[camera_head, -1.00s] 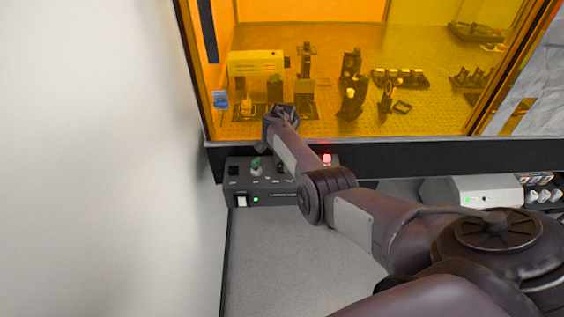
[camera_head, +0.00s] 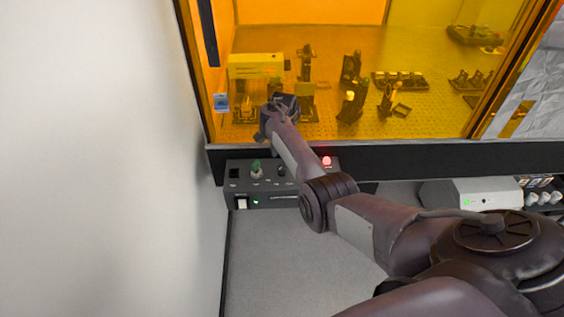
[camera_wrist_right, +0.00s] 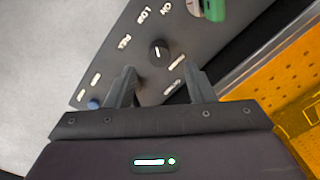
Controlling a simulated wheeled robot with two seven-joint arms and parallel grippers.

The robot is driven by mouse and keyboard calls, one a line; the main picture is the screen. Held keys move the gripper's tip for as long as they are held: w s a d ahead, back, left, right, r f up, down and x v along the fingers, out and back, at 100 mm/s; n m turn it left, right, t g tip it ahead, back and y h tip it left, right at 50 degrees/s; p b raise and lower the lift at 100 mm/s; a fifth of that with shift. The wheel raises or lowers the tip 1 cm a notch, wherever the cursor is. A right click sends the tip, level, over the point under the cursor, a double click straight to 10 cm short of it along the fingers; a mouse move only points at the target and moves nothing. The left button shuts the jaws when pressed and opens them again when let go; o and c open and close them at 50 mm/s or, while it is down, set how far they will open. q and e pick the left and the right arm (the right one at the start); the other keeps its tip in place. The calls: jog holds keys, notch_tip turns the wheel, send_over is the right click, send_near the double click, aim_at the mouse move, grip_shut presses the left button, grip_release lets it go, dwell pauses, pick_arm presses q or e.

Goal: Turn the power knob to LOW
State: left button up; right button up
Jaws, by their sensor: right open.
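The power knob is a small round black knob with a white pointer line, on the grey control panel (camera_head: 270,198). It shows in the right wrist view (camera_wrist_right: 158,50) and beside my forearm in the head view (camera_head: 281,171). The lettering near it includes LOW, but which mark the pointer meets is too small to tell. My right gripper (camera_wrist_right: 160,75) is open and empty. In the wrist view the knob appears just beyond the fingertips, between the two fingers, with no visible contact. In the head view the gripper is above the panel's back edge. My left gripper is not in view.
A green key switch (camera_head: 256,168) is left of the knob, and a lit red lamp (camera_head: 327,160) is to the right. A blue button (camera_wrist_right: 93,104) sits near my finger. An amber enclosure (camera_head: 350,60) with optics stands behind. A white box (camera_head: 470,193) is at right.

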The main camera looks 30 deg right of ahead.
jog(key=shift+s+r, duration=0.1)
jog(key=shift+r, duration=1.45)
